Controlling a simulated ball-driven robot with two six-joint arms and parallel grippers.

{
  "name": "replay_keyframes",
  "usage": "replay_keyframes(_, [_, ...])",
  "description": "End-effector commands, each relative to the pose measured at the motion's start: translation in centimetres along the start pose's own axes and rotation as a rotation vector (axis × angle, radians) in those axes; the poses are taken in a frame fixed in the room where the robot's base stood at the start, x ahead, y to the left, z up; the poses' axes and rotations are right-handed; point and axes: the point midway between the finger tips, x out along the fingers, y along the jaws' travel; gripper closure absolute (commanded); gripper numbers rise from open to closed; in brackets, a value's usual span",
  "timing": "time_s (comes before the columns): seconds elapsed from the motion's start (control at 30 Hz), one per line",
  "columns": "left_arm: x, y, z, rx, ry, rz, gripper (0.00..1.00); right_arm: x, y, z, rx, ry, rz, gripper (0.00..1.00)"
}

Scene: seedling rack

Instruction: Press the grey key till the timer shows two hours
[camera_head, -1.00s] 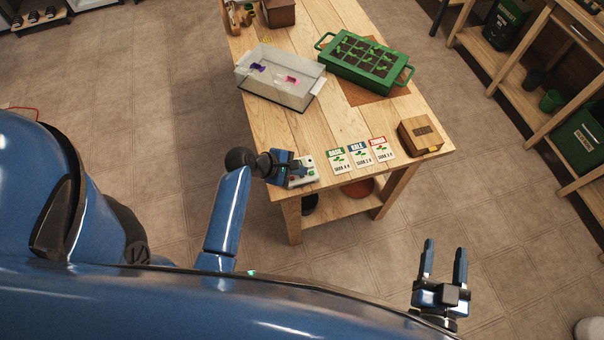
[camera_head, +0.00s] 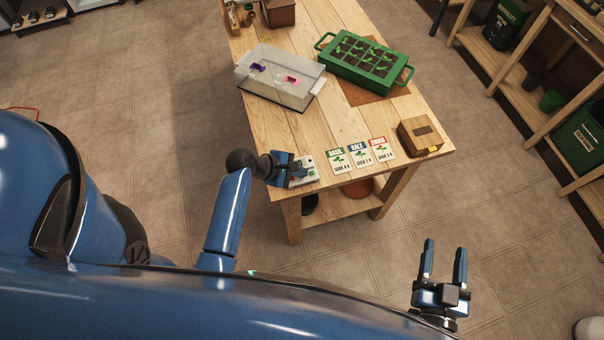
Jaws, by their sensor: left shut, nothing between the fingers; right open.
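The timer (camera_head: 309,172) is a small pale box with coloured keys near the front left corner of the wooden table. My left gripper (camera_head: 299,168) is shut and empty, with its fingertips over the timer. The gripper covers part of the timer. I cannot make out the grey key or the timer's reading, and I cannot tell whether the fingertips touch a key. My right gripper (camera_head: 443,262) is open and empty, over the floor to the right of the table.
Seed cards for basil (camera_head: 338,161), kale (camera_head: 360,155) and a third kind (camera_head: 381,149) lie right of the timer. A wooden box (camera_head: 420,139) sits beyond them. A clear bin (camera_head: 268,91) and a green seedling tray (camera_head: 330,60) stand farther back.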

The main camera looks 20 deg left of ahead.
Motion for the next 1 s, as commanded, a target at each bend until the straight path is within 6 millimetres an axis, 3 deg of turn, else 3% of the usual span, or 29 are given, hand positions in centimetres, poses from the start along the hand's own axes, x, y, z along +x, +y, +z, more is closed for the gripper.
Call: replay_keyframes(1.0, [0.53, -0.38, -0.39, -0.001, 0.0, 0.0, 1.0, 0.0, 0.0, 0.17, 0.0, 0.0, 0.0, 0.41])
